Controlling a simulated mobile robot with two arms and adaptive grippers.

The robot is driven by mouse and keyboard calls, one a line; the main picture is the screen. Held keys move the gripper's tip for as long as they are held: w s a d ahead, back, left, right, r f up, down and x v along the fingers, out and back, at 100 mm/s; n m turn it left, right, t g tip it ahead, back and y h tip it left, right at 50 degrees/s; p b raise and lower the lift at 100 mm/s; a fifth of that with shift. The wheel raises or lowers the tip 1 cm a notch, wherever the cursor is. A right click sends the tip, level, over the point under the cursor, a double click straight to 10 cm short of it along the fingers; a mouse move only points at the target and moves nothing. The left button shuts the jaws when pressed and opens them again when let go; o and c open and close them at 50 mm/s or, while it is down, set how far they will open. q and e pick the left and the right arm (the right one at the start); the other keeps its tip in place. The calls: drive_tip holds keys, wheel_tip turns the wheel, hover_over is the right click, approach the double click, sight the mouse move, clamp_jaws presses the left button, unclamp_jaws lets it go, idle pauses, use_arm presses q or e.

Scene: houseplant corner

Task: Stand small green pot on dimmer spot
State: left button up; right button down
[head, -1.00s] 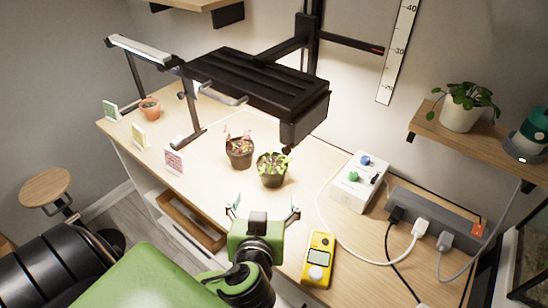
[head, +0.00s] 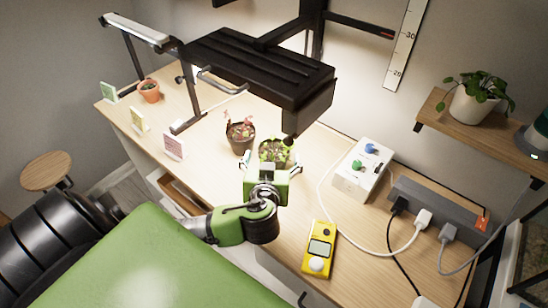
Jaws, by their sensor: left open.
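A small dark pot with a bushy green plant (head: 274,149) stands on the table in the head view. My left gripper hides most of the pot itself, so its colour is hard to tell. My left gripper (head: 269,164) is open, its fingers spread to either side of the plant pot; I cannot tell whether they touch it. A dark brown pot with a reddish plant (head: 240,138) stands just to the left. The dimmer spot is not clearly marked; the table (head: 215,170) has cards at its left edge, green (head: 108,92), yellow (head: 137,118) and pink (head: 173,146). My right gripper is not in view.
A black lamp panel (head: 258,68) hangs low over the table behind the pots. A terracotta pot (head: 149,94) stands at the far left. A white control box (head: 360,170), yellow meter (head: 319,248), power strip (head: 440,205) and cables lie to the right.

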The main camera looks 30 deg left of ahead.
sight(274, 153)
use_arm(q)
drive_tip(key=x, duration=0.3)
drive_tip(key=shift+w+a+f, duration=0.1)
drive_tip(key=shift+w+f, duration=0.05)
drive_tip(key=shift+w, duration=0.2)
drive_tip(key=shift+w+a+f, duration=0.1)
drive_tip(key=shift+f, duration=0.05)
drive_tip(key=c, duration=1.4)
drive_tip(key=shift+c, duration=0.2)
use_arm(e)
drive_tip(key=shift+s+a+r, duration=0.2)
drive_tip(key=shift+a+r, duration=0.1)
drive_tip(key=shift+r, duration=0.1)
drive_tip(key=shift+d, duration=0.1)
